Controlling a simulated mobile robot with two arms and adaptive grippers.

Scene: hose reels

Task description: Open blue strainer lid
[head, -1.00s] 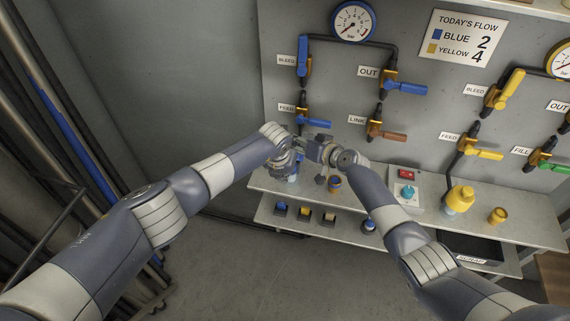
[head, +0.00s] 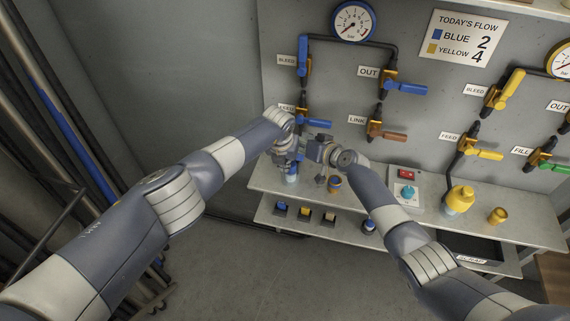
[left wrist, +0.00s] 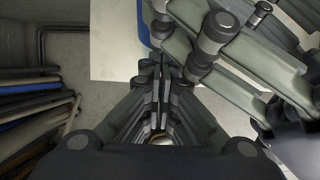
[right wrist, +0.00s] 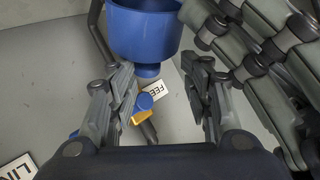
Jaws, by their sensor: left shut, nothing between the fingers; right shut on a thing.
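The blue strainer (head: 291,175) stands at the left end of the bench, its upper part hidden by my grippers in the head view. In the right wrist view its blue lid (right wrist: 145,32) is a wide cup shape with a small knob, between and just beyond the fingers. My right gripper (right wrist: 165,85) is shut on the lid, its fingers well apart; their exact contact is hard to see. My left gripper (left wrist: 158,95) is shut and empty, its fingers together. In the head view it points down just above the strainer, close beside my right gripper (head: 310,152).
Behind stands a panel with blue-handled valves (head: 405,88) and a gauge (head: 353,20). A yellow strainer (head: 460,196) is to the right.

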